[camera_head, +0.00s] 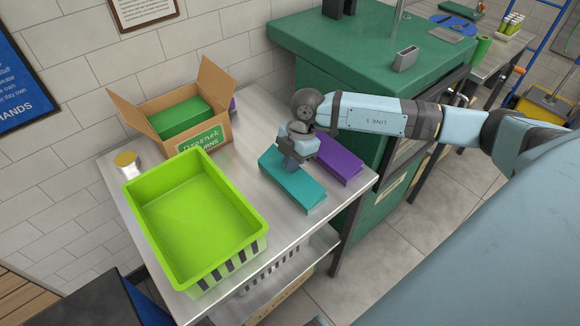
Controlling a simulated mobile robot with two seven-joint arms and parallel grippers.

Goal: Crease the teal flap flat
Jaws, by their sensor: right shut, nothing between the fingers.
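A teal box with a flat top (303,194) lies on the steel table, right of the green tray. My right gripper (289,164) comes down over the far end of the teal box, with its fingers shut and empty. The fingertips seem to be at the teal surface; whether they press on it I cannot tell. The gripper hides part of the box's far end, and I cannot make out the flap's edge. My left gripper is not in view.
A purple box (340,158) lies just right of the teal one. An empty lime-green tray (162,258) fills the table's left front. Behind it stand an open cardboard box (211,78) holding a green box (180,117), and a jar (127,160) with a gold lid.

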